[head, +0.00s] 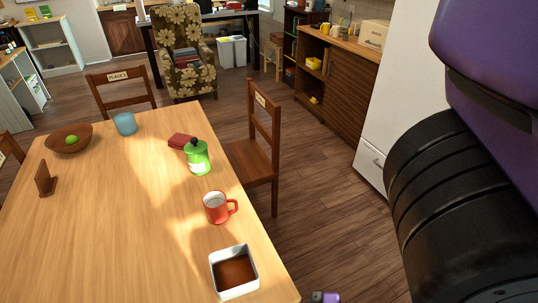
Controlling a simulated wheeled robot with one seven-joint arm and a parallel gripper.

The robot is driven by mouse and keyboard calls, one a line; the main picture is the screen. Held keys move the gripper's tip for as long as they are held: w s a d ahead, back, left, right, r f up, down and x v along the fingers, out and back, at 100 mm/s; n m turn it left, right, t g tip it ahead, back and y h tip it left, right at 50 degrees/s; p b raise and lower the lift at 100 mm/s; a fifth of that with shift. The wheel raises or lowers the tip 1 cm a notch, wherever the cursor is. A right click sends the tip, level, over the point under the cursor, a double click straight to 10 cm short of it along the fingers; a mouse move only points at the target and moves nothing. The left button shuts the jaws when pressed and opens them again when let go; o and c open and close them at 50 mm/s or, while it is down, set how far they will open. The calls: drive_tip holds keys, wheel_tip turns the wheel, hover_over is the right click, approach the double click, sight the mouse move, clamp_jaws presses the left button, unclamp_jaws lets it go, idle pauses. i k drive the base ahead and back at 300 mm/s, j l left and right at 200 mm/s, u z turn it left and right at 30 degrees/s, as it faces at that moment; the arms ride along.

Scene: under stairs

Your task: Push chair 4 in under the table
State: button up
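The wooden table (120,220) fills the lower left of the head view. A brown wooden chair (262,150) stands at its right side, its seat facing the table and most of the seat showing clear of the edge. The label on its backrest is too small to read. A second chair (122,92) stands at the far end with a place label. A third chair (10,148) is cut off at the left edge. I cannot tell by label which is chair 4. My purple and black arm (450,180) fills the right side. My gripper's fingers are not in view.
On the table are a red mug (217,208), a green jar (197,158), a white box (234,271), a blue cup (124,124) and a bowl (69,139). Wood floor (320,200) is open right of the chair, up to a cabinet (335,90) and white fridge (390,110).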

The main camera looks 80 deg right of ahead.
sight(251, 165)
drive_tip(key=z, duration=1.75)
drive_tip(key=i+l, duration=1.9)
drive_tip(key=l, duration=0.2)
